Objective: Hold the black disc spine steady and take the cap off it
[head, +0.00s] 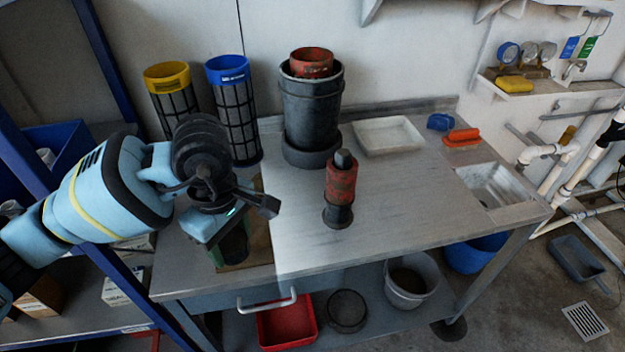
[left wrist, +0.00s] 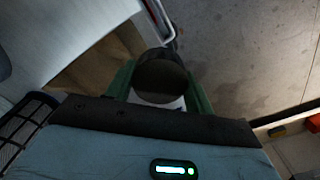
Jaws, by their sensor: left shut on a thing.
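My left gripper (head: 238,220) reaches down over the left part of the bench and is shut on a dark, round-topped thing. That thing shows below the jaws in the head view (head: 235,246), and its dark round top (left wrist: 162,76) shows in the left wrist view with green on both sides. Its lower part and the jaw contact are mostly hidden. I cannot tell for sure whether it is the black disc spine, or pick out its cap. A red and black cylinder (head: 341,182) stands upright near the bench's middle, apart from the gripper. My right gripper is out of view.
A yellow-rimmed mesh cylinder (head: 167,72), a blue-rimmed one (head: 236,112) and a large black canister (head: 311,110) stand at the back. A white tray (head: 388,135) lies to their right. A sink (head: 492,186) is at the right end. The bench's middle front (head: 370,240) is clear.

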